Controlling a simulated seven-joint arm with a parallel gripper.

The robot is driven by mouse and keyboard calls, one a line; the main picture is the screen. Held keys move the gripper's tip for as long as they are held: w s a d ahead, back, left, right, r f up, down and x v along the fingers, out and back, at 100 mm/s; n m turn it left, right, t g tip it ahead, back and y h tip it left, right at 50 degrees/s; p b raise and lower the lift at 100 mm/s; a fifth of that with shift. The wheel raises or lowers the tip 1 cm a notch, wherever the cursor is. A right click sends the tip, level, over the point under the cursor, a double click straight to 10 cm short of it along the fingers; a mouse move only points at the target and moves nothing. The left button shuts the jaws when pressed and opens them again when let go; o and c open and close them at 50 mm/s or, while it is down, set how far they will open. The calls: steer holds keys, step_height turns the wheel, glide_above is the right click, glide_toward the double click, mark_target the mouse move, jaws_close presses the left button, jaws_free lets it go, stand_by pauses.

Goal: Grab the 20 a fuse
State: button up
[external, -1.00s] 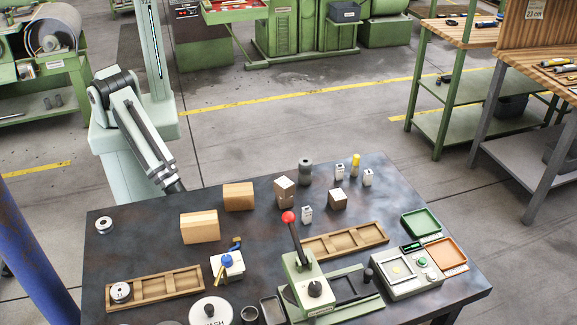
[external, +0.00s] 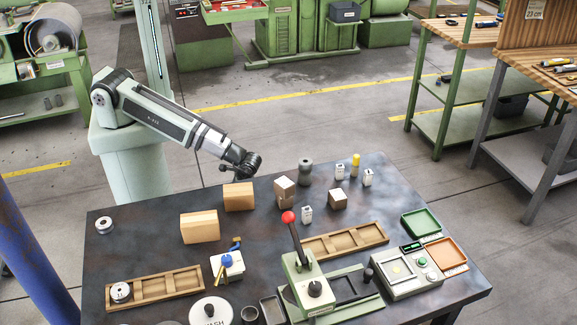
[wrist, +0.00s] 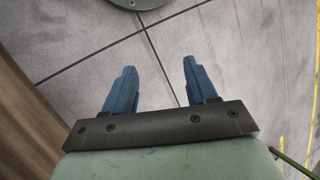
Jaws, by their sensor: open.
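Three small white blocks with dark markings, which look like fuses, stand on the dark table: one at the back (external: 339,171), one to its right (external: 367,177) and one nearer the middle (external: 306,214). Their ratings are too small to read, so I cannot tell which is the 20 A fuse. My gripper (external: 248,165) is over the table's back edge, left of all three and apart from them. In the wrist view its two blue fingers (wrist: 158,70) are spread with nothing between them, and no fuse shows there.
A grey cylinder (external: 305,172) and a yellow-topped piece (external: 355,166) are nearby. A red-knobbed lever press (external: 306,281) stands in front.

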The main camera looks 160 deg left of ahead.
steer(key=a+r+m+y, duration=0.1)
steer(key=a+r+m, duration=0.4)
steer(key=a+r, duration=0.75)
step_height(320, 180, up, 22)
steer(key=n+t+y, duration=0.2)
steer(key=n+t, duration=0.3)
steer(key=n, duration=0.2)
glide_above(369, 170)
steer(key=f, duration=0.8)
steer(key=shift+w+a+f, duration=0.15)
steer(key=shift+a, duration=0.05)
steer(key=shift+s+d+f, duration=0.1)
steer(key=shift+s+f, duration=0.05)
steer(key=shift+f, duration=1.15)
steer(key=shift+s+d+f, duration=0.1)
steer(key=shift+f, duration=1.2)
steer(key=shift+c, duration=0.5)
jaws_close()
